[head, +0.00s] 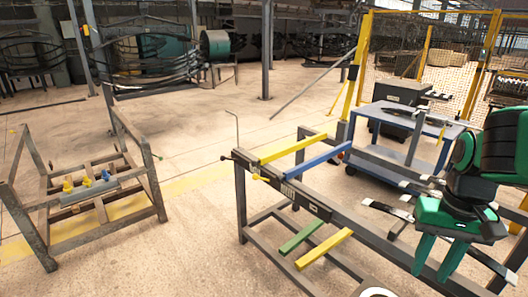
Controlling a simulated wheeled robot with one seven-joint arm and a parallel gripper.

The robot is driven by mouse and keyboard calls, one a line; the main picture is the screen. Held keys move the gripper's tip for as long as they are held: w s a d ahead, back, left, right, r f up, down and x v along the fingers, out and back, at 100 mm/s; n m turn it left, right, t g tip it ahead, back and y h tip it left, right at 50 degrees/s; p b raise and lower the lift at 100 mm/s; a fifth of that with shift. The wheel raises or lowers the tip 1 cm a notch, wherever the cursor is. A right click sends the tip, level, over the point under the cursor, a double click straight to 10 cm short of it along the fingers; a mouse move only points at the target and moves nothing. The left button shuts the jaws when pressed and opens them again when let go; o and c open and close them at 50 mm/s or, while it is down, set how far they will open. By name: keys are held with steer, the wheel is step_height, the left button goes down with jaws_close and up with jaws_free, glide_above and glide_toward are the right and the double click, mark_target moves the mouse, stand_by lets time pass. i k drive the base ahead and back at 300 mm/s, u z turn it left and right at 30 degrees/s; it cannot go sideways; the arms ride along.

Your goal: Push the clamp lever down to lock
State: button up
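A metal rack (240,190) stands in the middle of the head view. A thin bent grey rod (238,128) rises upright from its far left corner; it looks like the clamp lever, though I cannot be sure at this size. A small dark knob (224,158) sticks out at the same corner. My gripper (437,268) hangs over the right part of the rack, well to the right of the rod and apart from it. Its two green fingers point down with a gap between them, and nothing shows between them.
A yellow bar (292,150) and a blue bar (325,156) cross the rack top; green and yellow bars lie lower. Another rack (152,178) stands left, a blue table (385,165) behind right, near yellow mesh fencing (430,60). Floor between the racks is clear.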

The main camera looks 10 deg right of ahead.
mark_target(223, 157)
steer(key=i, duration=1.1)
steer(key=u, duration=0.4)
